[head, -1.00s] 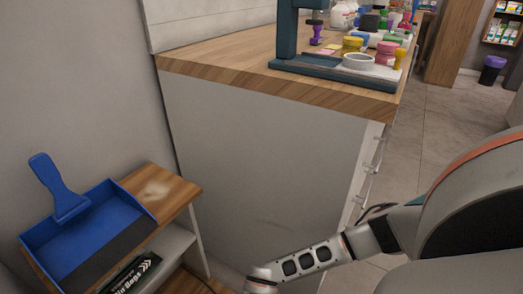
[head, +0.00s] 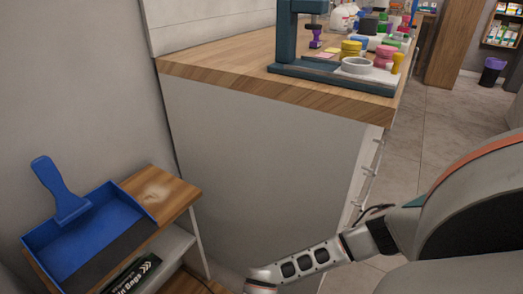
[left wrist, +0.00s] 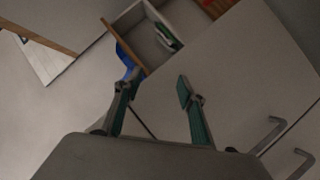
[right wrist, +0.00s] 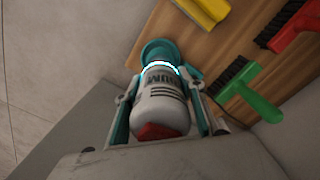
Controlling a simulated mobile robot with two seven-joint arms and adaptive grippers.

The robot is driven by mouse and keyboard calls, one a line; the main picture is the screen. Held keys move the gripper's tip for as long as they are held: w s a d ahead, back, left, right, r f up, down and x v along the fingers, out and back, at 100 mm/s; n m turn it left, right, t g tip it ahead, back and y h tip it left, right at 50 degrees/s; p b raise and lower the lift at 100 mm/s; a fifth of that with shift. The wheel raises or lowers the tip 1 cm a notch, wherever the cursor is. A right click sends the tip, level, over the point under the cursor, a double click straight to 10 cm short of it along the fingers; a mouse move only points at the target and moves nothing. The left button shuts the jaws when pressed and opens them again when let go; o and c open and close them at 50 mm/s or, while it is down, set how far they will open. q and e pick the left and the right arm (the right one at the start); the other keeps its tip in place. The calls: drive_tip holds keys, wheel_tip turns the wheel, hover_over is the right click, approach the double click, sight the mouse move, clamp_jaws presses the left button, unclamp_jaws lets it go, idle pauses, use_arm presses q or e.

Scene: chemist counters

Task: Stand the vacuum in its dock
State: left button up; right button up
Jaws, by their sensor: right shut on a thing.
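The vacuum (right wrist: 160,108) shows in the right wrist view, with a white lettered body, a red end near the gripper and a teal far end. A glowing cyan ring (right wrist: 160,69) circles it near the teal end. My right gripper (right wrist: 158,101) is shut around the body. I cannot tell whether the teal part is the vacuum's nose or its dock; no separate dock can be made out. My left gripper (left wrist: 156,88) is open and empty in the left wrist view. Neither gripper shows in the head view.
Brushes with green (right wrist: 258,100) and red (right wrist: 297,35) handles and a yellow tool (right wrist: 205,10) lie on a wooden surface beside the vacuum. A blue dustpan (head: 95,232) lies on a low shelf (head: 170,198). The counter (head: 210,65) carries a stand and several containers.

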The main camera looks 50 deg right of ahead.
drive_tip(key=shift+w+r, duration=0.1)
drive_tip(key=shift+w, duration=0.05)
idle(0.7)
drive_tip(key=shift+f, duration=0.65)
idle(0.4)
drive_tip(key=o, duration=0.8)
